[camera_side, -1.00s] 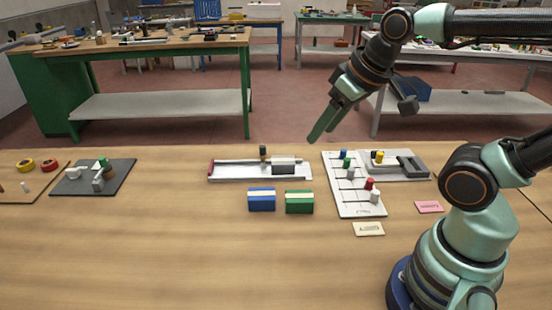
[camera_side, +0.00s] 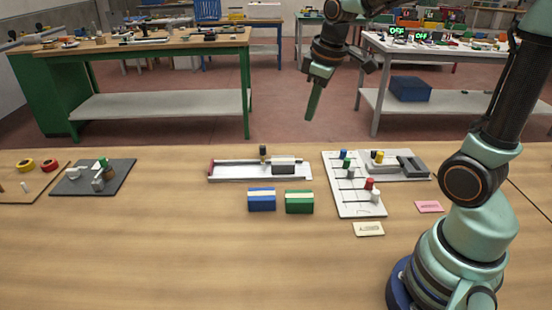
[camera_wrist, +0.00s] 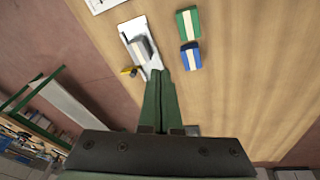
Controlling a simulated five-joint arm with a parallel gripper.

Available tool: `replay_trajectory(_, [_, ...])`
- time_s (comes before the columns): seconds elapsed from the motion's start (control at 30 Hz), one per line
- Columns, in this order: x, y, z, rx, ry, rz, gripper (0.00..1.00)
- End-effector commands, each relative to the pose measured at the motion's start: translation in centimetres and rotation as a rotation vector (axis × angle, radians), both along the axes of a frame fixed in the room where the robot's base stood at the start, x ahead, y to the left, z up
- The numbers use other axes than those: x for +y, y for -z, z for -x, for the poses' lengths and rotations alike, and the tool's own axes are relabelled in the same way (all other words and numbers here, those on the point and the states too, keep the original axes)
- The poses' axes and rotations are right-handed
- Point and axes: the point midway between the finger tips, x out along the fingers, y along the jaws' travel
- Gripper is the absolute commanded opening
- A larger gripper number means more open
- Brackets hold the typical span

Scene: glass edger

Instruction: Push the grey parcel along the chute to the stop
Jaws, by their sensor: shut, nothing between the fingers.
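The grey parcel (camera_side: 284,166) sits in the right part of the white chute (camera_side: 240,177), against no visible contact with my gripper. A red stop (camera_side: 211,167) marks the chute's left end. The parcel also shows in the wrist view (camera_wrist: 142,48), lying in the chute (camera_wrist: 127,28). My gripper (camera_side: 312,103) is shut and empty, in the air well above the table, above the chute's right end in the picture, fingers pointing down. In the wrist view the green fingers (camera_wrist: 163,88) lie together and hide part of the chute's near end.
A dark post (camera_side: 263,152) stands behind the chute. Blue (camera_side: 262,200) and green (camera_side: 299,202) boxes sit in front of it. A white peg board (camera_side: 345,200) and grey fixture (camera_side: 405,165) are on the right. A dark mat (camera_side: 70,183) lies left, with bare table between.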

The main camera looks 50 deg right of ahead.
Motion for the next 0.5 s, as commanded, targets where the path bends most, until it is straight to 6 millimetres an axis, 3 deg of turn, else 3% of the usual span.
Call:
replay_trajectory(0.2, [-4.6, 3.8, -3.5, 0.123, -0.158, 0.025, 0.0])
replay_trajectory(0.5, [-10.1, 9.9, -5.9, 0.241, -0.361, 0.015, 0.0])
